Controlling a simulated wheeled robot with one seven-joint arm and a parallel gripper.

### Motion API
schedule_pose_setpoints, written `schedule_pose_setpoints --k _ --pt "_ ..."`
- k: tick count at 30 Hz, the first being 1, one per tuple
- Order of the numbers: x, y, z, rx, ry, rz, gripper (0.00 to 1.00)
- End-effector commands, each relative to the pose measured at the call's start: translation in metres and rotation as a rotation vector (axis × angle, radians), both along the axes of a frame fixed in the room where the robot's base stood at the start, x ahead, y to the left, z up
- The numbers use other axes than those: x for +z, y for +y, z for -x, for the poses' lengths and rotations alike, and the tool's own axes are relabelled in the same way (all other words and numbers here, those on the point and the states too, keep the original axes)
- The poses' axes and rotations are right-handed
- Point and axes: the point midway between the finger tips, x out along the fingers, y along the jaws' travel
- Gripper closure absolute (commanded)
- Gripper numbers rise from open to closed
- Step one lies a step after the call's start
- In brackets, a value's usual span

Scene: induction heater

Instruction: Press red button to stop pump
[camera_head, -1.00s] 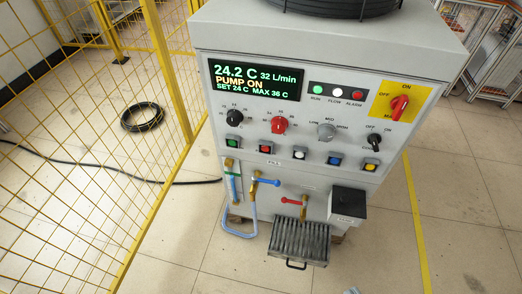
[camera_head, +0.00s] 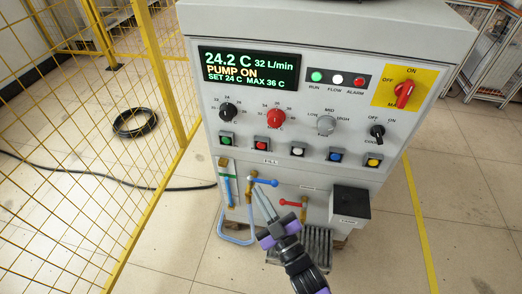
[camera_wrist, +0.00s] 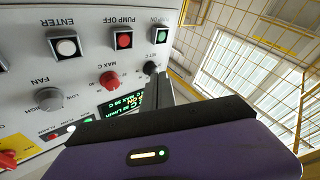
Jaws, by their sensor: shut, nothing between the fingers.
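The red push button (camera_head: 261,144) sits in the row of square buttons on the panel front, right of the green one (camera_head: 226,140). In the wrist view, which is upside down, the red button (camera_wrist: 124,40) carries the label PUMP OFF. The display (camera_head: 249,68) reads PUMP ON, 24.2 C and 32 L/min. My gripper (camera_head: 261,194) is shut and empty. In the head view it shows below the red button, over the blue-handled valve area. I see no contact with the button. In the wrist view the dark fingers (camera_wrist: 154,90) are partly hidden by the purple housing.
White (camera_head: 297,150), blue (camera_head: 335,155) and yellow (camera_head: 373,161) buttons continue the row. Knobs sit above it, with a red rotary switch (camera_head: 404,94) at right. Blue-handled (camera_head: 263,182) and red-handled (camera_head: 292,204) valves stick out below. A yellow mesh fence (camera_head: 75,150) stands at left.

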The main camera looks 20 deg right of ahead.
Motion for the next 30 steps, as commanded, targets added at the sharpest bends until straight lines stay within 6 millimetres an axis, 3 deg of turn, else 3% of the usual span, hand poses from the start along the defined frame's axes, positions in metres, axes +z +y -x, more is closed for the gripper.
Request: schedule_pose_setpoints --k 3,6,22,30 --pt "0.002 -0.003 -0.03 0.006 -0.036 0.038 1.0" --pt "0.004 -0.003 -0.042 0.01 -0.052 0.056 1.0" --pt "0.005 -0.006 -0.05 0.011 -0.057 0.064 1.0" --pt "0.006 -0.025 -0.074 0.009 -0.058 0.063 1.0"
